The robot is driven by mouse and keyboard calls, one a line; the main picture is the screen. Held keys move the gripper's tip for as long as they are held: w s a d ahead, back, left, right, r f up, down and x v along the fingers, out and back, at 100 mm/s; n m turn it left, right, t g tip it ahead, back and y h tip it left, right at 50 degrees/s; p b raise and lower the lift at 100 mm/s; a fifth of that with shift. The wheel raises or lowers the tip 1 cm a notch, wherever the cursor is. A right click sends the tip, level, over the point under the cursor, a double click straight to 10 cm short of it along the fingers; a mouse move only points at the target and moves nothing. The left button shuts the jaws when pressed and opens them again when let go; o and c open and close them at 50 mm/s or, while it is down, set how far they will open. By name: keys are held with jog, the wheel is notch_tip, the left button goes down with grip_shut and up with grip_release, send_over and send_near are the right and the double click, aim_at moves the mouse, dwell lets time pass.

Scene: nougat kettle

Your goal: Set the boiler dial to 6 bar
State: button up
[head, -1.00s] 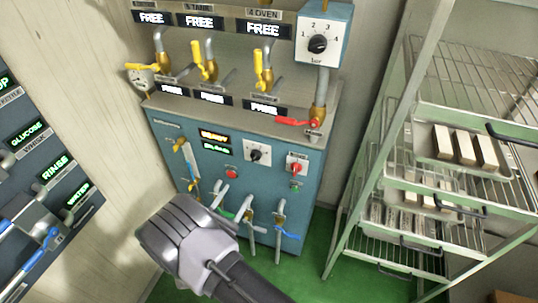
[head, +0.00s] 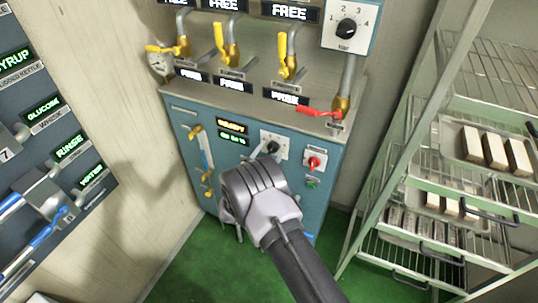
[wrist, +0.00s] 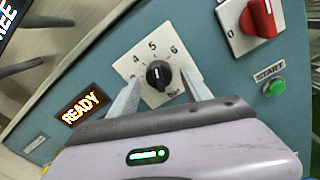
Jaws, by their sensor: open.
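The boiler front has a white dial plate (head: 276,142) with a black knob. In the wrist view the black knob (wrist: 158,75) sits on the plate under the numbers 4, 5 and 6. Its pale mark points roughly up, near 5; the exact setting is hard to read. My gripper (wrist: 161,80) is open, with one finger on each side of the knob. I cannot tell whether they touch it. In the head view my gripper hand (head: 257,190) is in front of the panel, just below the dial.
A red switch (wrist: 258,18) and a green START button (wrist: 275,87) are right of the dial. A READY display (wrist: 80,107) is left. Another dial (head: 347,29), numbered 1 to 4, is above, over a red lever (head: 318,112). A tray rack (head: 420,130) stands right.

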grip_shut()
jog(key=m+b, duration=0.4)
jog(key=m, duration=0.1)
jog(key=shift+a+f, duration=0.1)
jog(key=shift+m+b, duration=1.5)
jog(key=shift+m, duration=0.4)
jog(key=shift+r, duration=0.25)
grip_release()
